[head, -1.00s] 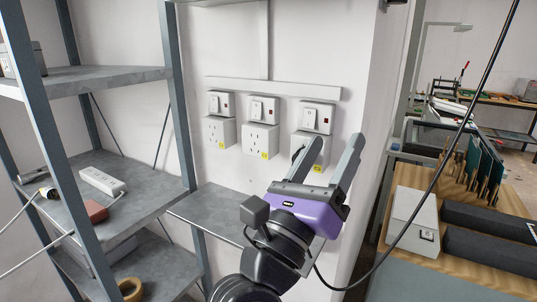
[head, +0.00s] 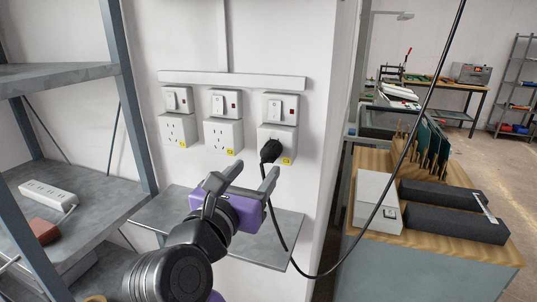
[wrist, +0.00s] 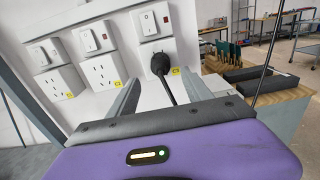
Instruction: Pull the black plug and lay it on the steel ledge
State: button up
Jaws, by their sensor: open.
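The black plug (head: 270,150) sits in the rightmost of three wall sockets, the rightmost socket (head: 289,139). Its black cord hangs down behind my gripper and loops off to the right. In the wrist view the plug (wrist: 160,64) shows ahead, between and beyond my fingers. My gripper (head: 252,174) is open and empty, below and slightly left of the plug, and appears apart from it. The steel ledge (head: 272,227) is a grey shelf fixed to the wall below the sockets, partly hidden by my arm.
The left socket (head: 177,130) and middle socket (head: 222,135) are empty. A grey shelf rack stands at left with a white power strip (head: 47,195) and a reddish-brown block (head: 43,231). At right, a wooden-topped bench holds a white box (head: 377,203). The cord (head: 397,170) crosses the right side.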

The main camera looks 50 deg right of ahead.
aim_at(264, 159)
jog(key=shift+p+x, duration=0.3)
jog(key=shift+x, duration=4.1)
grip_shut()
jog(key=shift+a, duration=0.2)
jog(key=shift+v, duration=2.85)
jog(key=shift+s, duration=0.1)
jog(key=shift+d, duration=0.15)
